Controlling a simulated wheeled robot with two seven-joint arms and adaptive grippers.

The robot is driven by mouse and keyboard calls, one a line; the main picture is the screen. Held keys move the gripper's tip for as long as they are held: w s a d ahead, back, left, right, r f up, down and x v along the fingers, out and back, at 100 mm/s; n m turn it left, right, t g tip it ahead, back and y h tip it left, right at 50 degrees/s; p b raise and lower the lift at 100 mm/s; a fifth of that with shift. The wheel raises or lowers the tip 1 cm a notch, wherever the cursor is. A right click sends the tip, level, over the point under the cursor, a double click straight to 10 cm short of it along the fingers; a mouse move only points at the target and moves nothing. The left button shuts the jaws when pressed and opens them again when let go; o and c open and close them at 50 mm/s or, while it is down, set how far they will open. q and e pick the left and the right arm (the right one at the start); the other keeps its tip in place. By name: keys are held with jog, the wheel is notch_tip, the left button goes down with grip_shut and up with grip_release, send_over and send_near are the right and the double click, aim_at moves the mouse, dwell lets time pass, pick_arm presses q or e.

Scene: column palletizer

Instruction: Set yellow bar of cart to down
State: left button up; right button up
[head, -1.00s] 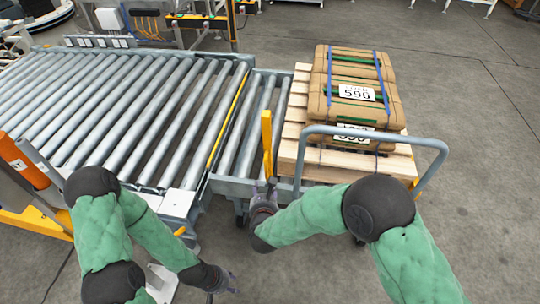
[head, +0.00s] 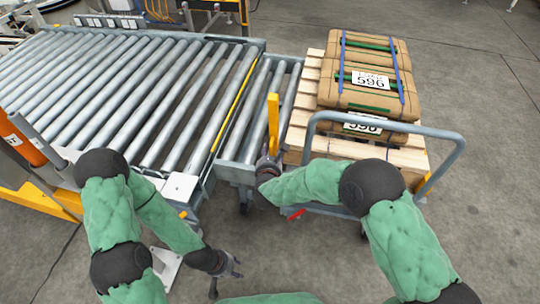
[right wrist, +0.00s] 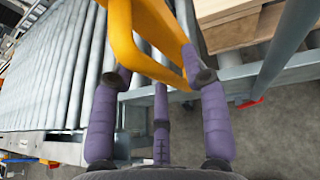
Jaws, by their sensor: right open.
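The yellow bar (head: 273,124) of the cart stands upright at the cart's left end, beside the roller conveyor. The cart has a grey tube handle (head: 455,162). My right gripper (head: 268,162) is open at the bar's lower end. In the right wrist view the yellow bar (right wrist: 151,45) is a looped frame reaching down between the spread purple fingers of my right gripper (right wrist: 158,85); I cannot tell whether they touch it. My left gripper (head: 229,275) is low in front of the conveyor, with fingers spread and empty.
A wooden pallet (head: 302,115) on the cart carries stacked brown sacks (head: 365,75) with blue and green straps. The roller conveyor (head: 120,90) fills the left. A red pedal (head: 297,214) shows below the cart's front edge. Floor to the right is clear.

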jog(key=shift+w+f, duration=0.15)
jog(key=shift+w, duration=0.25)
grip_shut()
jog(key=shift+w+d, duration=0.1)
jog(key=shift+w+d+r+g+p, duration=0.2)
jog(key=shift+w+r+g+p, duration=0.2)
jog(key=shift+w+r+p, duration=0.25)
jog(key=shift+w+d+r+g+p, duration=0.15)
jog(key=shift+w+g+p, duration=0.15)
jog(key=shift+w+p, duration=0.25)
jog(key=shift+w+d+g+p, duration=0.15)
jog(key=shift+w+g+p, duration=0.2)
jog(key=shift+p, duration=0.3)
jog(key=w+d+g+y+p, duration=0.1)
jog(key=w+g+p, duration=0.3)
jog(key=p, duration=1.5)
jog(key=shift+w+d+f+m+g+y, duration=0.3)
jog(key=shift+w+d, duration=0.45)
jog(key=shift+w, duration=1.2)
